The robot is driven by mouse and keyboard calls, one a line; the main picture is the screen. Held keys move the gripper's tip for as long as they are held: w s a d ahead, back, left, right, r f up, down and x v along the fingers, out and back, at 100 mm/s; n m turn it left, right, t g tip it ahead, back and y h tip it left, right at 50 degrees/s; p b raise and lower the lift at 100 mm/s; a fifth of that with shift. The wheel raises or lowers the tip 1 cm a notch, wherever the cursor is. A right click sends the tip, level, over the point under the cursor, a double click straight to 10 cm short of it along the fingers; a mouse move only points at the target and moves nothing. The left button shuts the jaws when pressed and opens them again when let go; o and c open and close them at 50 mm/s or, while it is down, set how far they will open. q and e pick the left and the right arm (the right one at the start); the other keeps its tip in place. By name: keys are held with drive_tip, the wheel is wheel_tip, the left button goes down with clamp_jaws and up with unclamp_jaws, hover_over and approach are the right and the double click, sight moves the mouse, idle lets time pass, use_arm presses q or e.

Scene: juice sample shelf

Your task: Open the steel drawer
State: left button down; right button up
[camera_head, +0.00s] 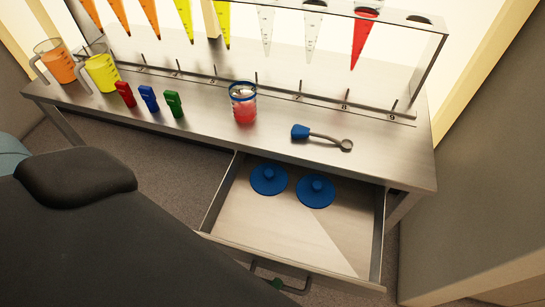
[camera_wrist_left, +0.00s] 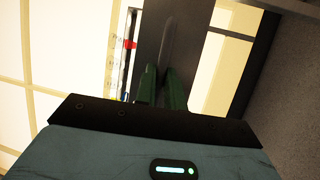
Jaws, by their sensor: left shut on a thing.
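The steel drawer (camera_head: 305,232) under the table is pulled well out, and its inside shows. Two blue round lids with knobs, a left one (camera_head: 268,179) and a right one (camera_head: 315,190), lie in its back part. The drawer's handle (camera_head: 296,288) is on its front, at the bottom of the head view. My left gripper (camera_head: 275,284) is at this handle, mostly hidden behind my dark arm. In the left wrist view, the green fingers (camera_wrist_left: 162,88) are shut on the handle bar (camera_wrist_left: 167,48). My right gripper is not in view.
On the steel table (camera_head: 215,125) stand orange (camera_head: 58,66) and yellow (camera_head: 103,76) jugs, red, blue and green clips (camera_head: 149,99), a cup of red liquid (camera_head: 244,110) and a blue-handled strainer (camera_head: 322,137). A rack of cones (camera_head: 310,40) stands behind. A grey wall is at right.

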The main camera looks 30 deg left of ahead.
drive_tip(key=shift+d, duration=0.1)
use_arm(q)
drive_tip(key=c, duration=1.5)
unclamp_jaws()
